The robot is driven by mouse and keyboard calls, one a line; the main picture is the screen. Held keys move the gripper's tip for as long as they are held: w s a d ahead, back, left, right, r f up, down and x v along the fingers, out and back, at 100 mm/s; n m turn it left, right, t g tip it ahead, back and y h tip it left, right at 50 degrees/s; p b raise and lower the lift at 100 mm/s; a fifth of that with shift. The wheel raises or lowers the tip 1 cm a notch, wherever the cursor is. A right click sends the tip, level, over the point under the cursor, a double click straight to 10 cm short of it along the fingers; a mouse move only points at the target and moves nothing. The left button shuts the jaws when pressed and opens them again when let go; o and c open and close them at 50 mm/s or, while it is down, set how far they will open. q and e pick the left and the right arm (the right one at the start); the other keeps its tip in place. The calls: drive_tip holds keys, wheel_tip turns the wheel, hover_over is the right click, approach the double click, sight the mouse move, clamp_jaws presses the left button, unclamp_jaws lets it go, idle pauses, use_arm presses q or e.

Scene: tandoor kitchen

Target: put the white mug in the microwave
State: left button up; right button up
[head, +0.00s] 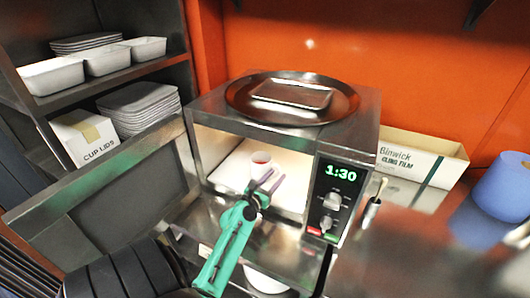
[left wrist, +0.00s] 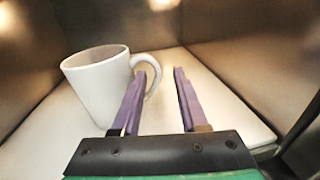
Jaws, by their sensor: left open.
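The white mug (head: 260,158) stands upright inside the open microwave (head: 202,150), on its pale floor. In the left wrist view the mug (left wrist: 98,88) is at the left, with its handle turned right. My left gripper (head: 272,181) reaches in through the microwave's front opening. Its purple fingers (left wrist: 161,74) are apart. The left finger overlaps the handle, and part of the handle shows between the fingers. I cannot tell whether they touch. In the head view the gripper hides the mug's lower part. My right gripper does not show.
The microwave door (head: 120,185) hangs open to the left. A round metal tray (head: 240,97) with a smaller tray lies on top. A cling film box (head: 420,158) and a blue container (head: 503,188) stand to the right. Shelves with white dishes are at the left.

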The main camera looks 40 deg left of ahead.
use_arm(q)
drive_tip(key=s+d+b, duration=0.1)
drive_tip(key=s, duration=0.6)
drive_tip(key=shift+s+d+r, duration=0.2)
drive_tip(key=shift+s+d, duration=0.1)
drive_tip(key=shift+s, duration=0.1)
